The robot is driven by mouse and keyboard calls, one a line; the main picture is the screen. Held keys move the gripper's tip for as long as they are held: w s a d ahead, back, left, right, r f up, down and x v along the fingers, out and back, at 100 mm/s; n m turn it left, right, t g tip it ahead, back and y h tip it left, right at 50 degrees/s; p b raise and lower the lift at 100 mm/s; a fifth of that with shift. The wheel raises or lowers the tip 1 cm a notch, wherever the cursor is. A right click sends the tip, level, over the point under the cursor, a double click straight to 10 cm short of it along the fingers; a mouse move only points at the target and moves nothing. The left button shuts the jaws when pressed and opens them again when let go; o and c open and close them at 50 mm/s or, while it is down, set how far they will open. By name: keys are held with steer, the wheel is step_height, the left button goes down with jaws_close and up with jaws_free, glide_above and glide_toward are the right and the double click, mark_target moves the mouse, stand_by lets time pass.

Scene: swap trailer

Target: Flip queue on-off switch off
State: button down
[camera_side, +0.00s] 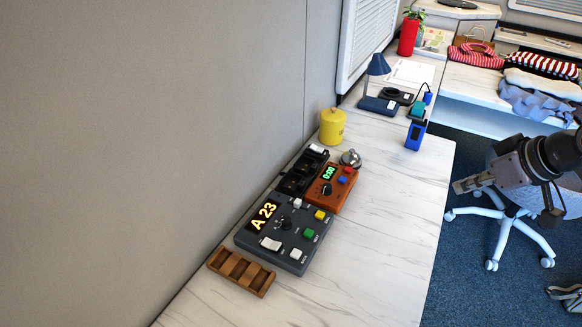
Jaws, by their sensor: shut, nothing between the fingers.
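The queue box (262,238) is a dark grey console on the marble counter, with a lit display (264,216) reading "A 23". A white rocker-like switch (271,244) sits at its lower left; its on or off position is too small to tell. The box also has a dark knob, green and yellow buttons and smaller white controls. My gripper (458,187) is at the right, shut and empty, beyond the counter's right edge over the floor and well apart from the box. Its fingertips point left towards the counter.
A wooden tray (241,272) lies in front of the box. Behind it stand an orange timer (331,187), a black device (302,174), a bell (350,159) and a yellow canister (332,127). The wall (150,130) runs along the left. Right of the box, the counter (385,215) is clear.

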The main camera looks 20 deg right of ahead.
steer(key=w+a+f+n+g+y, duration=0.1)
steer(key=w+a+f+n, duration=0.1)
steer(key=a, duration=0.8)
steer(key=w+a+f+n+g, duration=0.1)
steer(key=w+a, duration=0.4)
steer(key=a, duration=0.5)
steer(key=w+a+f+n+g+y, duration=0.1)
steer(key=w+a+f+n, duration=0.2)
steer(key=a, duration=0.8)
steer(key=shift+w+n+y, duration=0.15)
steer(key=shift+n+y, duration=0.15)
steer(key=shift+n, duration=0.4)
glide_above(272, 244)
step_height(272, 244, down, 9)
steer(key=shift+s+d+f, duration=0.15)
steer(key=shift+s+f, duration=0.05)
steer(key=shift+f, duration=0.35)
steer(key=shift+s+d+f, duration=0.15)
steer(key=shift+s+f, duration=0.05)
steer(key=shift+f, duration=0.3)
steer(key=shift+s+d+f, duration=0.1)
steer(key=shift+d+f, duration=0.05)
steer(key=shift+f, duration=0.3)
steer(key=shift+s+d+f, duration=0.1)
steer(key=shift+f, duration=0.3)
